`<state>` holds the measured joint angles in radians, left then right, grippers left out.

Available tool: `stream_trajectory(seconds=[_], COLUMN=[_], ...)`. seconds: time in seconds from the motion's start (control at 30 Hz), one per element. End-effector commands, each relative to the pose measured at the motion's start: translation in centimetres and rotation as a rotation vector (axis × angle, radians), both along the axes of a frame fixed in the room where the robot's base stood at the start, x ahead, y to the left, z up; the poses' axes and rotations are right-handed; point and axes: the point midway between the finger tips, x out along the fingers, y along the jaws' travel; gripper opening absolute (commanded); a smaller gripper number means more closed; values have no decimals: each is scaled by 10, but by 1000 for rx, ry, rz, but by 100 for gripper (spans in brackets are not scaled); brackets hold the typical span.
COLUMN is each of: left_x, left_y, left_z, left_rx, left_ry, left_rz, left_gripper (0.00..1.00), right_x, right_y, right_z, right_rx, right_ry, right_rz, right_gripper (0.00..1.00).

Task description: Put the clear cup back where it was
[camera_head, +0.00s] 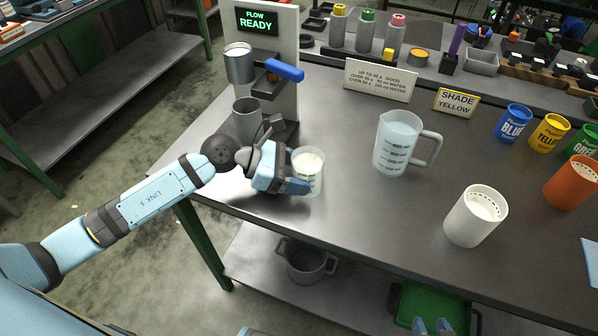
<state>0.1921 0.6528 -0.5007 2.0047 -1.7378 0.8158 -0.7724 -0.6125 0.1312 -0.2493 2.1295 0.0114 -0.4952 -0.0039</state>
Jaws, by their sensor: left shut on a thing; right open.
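The clear cup (310,174) stands upright near the front left of the grey table, with white material inside and marks on its side. My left gripper (294,184), its arm coming in from the left, is shut on the cup from its left side. The cup's base is at or very near the table top; I cannot tell whether it touches.
A flow stand (287,105) reading "FLOW READY" with metal cups is behind my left gripper. A clear jug (396,146) with water stands right of the cup, and a white cup (474,218) further right. Signs, bottles and coloured cups line the back and right. The middle front is clear.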

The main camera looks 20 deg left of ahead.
Motion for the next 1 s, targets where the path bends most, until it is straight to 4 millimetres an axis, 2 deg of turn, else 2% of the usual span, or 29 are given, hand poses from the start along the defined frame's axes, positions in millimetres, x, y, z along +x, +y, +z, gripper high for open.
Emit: stream_trajectory(seconds=[0.13,0.17,0.27,0.63,0.77,1.0], left_x=[0,0,0,-1,-7,-24], left_y=[0,0,0,2,20,65], left_z=[-4,-4,-3,2,7,26], left_rx=[0,1,1,1,5,6], left_ry=[-1,0,0,0,1,2], left_rz=[0,0,0,0,2,1], left_gripper=[31,67,90,90,90,90], right_x=[0,0,0,0,0,0], right_y=[0,0,0,0,0,0], right_z=[-3,-2,-1,3,1,-2], right_rx=[-1,0,0,1,1,0], right_ry=[-1,-2,-2,-2,-2,-2], right_rz=[0,0,0,1,1,1], right_gripper=[43,43,43,43,43,43])
